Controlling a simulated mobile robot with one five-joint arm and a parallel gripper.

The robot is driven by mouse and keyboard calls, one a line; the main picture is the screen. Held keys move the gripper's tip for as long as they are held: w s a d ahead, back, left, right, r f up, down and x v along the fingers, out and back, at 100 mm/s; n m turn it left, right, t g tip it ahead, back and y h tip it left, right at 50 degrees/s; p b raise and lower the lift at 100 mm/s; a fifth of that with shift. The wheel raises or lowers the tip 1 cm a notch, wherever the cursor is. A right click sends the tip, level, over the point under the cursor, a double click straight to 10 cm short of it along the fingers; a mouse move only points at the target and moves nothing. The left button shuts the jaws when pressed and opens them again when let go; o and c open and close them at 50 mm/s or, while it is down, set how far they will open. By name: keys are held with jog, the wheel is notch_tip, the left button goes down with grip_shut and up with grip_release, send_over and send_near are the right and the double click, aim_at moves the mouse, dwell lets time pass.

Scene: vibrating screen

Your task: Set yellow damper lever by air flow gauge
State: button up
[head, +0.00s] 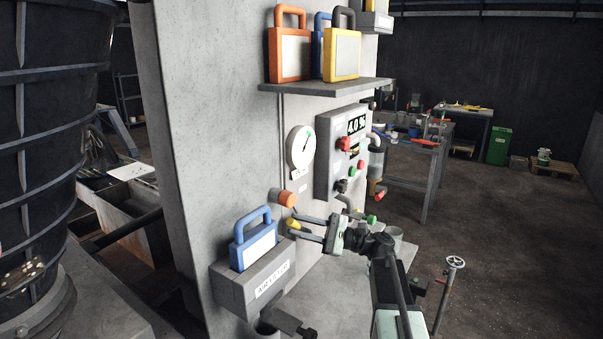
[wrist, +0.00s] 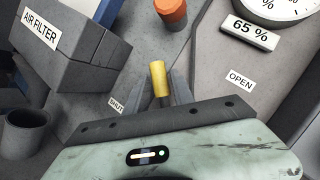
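The yellow damper lever (head: 292,224) sticks out from the grey wall, below an orange-ended cylinder (head: 285,198). In the wrist view its yellow handle (wrist: 160,78) stands between my two fingers. My gripper (head: 297,225) is open around the handle, with the fingers apart on both sides; I cannot tell whether either touches it. The wrist view shows a "SHUT" label (wrist: 117,106) left of the lever and an "OPEN" label (wrist: 240,80) to its right. The round gauge (head: 301,146) is above, with a "65 %" plate (wrist: 250,32) beneath it. Its needle points up and right.
A grey box labelled "AIR FILTER" (head: 270,280) holds a blue padlock-shaped block (head: 254,245) left of my gripper. A control box (head: 330,150) with a "4.0 %" display (head: 356,124) is to the right. A shelf (head: 325,87) above carries orange, blue and yellow blocks.

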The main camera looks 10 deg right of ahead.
jog(key=s+d, duration=0.4)
jog(key=shift+s, duration=0.15)
jog(key=o, duration=0.3)
jog(key=shift+d, duration=0.1)
dwell(0.5)
jog(key=b+v, duration=0.1)
jog(key=v, duration=0.5)
jog(key=shift+b, duration=0.3)
